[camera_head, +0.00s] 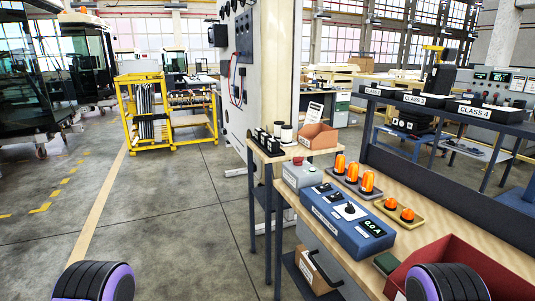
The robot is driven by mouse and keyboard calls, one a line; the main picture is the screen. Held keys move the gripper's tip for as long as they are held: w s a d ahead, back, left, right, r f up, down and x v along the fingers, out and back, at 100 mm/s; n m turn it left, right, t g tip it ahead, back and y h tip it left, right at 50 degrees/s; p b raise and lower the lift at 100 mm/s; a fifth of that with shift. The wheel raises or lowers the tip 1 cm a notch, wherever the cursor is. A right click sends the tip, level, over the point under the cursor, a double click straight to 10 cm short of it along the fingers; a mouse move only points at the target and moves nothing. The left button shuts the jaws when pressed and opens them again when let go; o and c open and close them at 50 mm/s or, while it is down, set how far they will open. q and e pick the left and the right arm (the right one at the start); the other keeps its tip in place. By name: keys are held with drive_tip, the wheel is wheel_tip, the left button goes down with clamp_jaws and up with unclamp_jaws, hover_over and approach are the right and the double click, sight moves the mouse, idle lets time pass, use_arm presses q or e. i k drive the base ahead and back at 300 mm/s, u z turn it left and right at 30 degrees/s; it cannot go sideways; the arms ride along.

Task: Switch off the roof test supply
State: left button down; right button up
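A blue supply box (343,222) sits on the wooden bench top at the right. Its top carries a round white-and-black knob (350,210), small dark controls and a lit display (373,228) with green characters too small to read surely. A white label is on its front face. I cannot tell which position the knob is in. A grey box (301,175) with a red button and a green part stands just behind it. Black-and-purple rounded parts of my own arms show at the bottom left and bottom right. Neither gripper is in view.
Orange beacons (366,182) stand on trays behind and right of the blue box. A red bin (462,262) is at the bench's near right. A dark shelf (440,107) with labelled bins rises behind the bench. A yellow rack (143,115) stands far left. The floor (165,215) left is clear.

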sight(296, 160)
drive_tip(key=u, duration=1.15)
drive_tip(key=i, duration=3.55)
drive_tip(key=z, duration=3.95)
